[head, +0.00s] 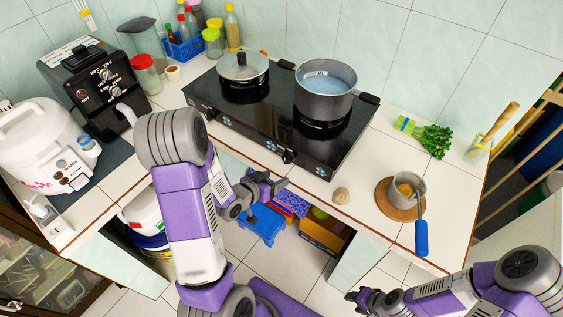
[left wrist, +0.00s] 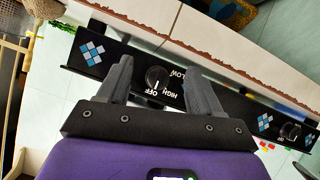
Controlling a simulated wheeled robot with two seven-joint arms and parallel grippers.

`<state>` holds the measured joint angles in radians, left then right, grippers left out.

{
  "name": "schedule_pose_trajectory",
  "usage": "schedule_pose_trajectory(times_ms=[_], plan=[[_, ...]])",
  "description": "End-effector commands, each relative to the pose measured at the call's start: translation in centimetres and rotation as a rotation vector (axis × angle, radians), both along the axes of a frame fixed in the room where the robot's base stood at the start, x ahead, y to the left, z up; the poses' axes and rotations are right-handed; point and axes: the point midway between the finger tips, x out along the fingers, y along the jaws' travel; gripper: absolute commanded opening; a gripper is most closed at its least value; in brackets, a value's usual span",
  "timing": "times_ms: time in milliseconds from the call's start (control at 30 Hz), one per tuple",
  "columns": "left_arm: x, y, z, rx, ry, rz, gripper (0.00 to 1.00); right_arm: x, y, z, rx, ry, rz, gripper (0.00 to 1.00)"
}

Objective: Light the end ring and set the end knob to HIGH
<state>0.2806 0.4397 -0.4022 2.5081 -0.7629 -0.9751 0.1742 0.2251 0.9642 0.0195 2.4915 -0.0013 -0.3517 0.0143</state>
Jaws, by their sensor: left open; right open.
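The black two-ring stove (head: 255,115) stands on the counter. Its right-hand knob (head: 288,156) is on the front edge. The left wrist view shows this knob (left wrist: 157,77) between and beyond my fingertips, with OFF, HIGH and LOW printed around it; its pale mark appears to face OFF. The other knob (left wrist: 290,131) is at the right of that view. My left gripper (head: 272,183) is open and empty, just in front of the right-hand knob, apart from it. My right gripper (head: 362,297) is open and empty, low at the right. No flame shows under either pot.
An open pot of bluish liquid (head: 326,88) stands on the right ring, a lidded pot (head: 243,70) on the left. A small saucepan (head: 408,186) with a blue handle sits on a round board at the right. Greens (head: 432,140) lie behind it. The counter between stove and saucepan is mostly clear.

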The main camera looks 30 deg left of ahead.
Motion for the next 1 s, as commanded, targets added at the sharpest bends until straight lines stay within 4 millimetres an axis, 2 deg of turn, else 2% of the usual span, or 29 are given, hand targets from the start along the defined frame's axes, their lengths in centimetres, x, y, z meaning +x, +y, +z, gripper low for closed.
schedule_pose_trajectory(times_ms=[33, 100, 200, 600, 767, 1000], plan=[[0.0, 1.0, 1.6, 0.011, -0.055, 0.0, 0.65, 0.0, 0.0, -0.1, 0.0, 0.0, 0.0, 0.43], [0.0, 1.5, 2.9, 0.017, -0.102, -0.008, 0.65, 0.0, 0.0, -0.1, 0.0, -0.001, 0.0, 0.43], [0.5, 1.6, 3.3, 0.02, -0.127, -0.015, 0.65, 0.0, 0.0, -0.3, 0.0, -0.001, 0.0, 0.43], [5.8, 0.7, 1.0, 0.022, -0.126, -0.019, 0.65, 0.0, 0.0, -1.2, 0.0, -0.001, 0.0, 0.43], [6.8, 0.6, 0.7, 0.021, -0.127, -0.016, 0.65, 0.0, 0.0, -1.4, 0.0, -0.001, 0.001, 0.43], [6.8, 0.6, 0.7, 0.02, -0.125, -0.016, 0.65, 0.0, 0.0, -1.3, 0.0, -0.001, 0.001, 0.43]])
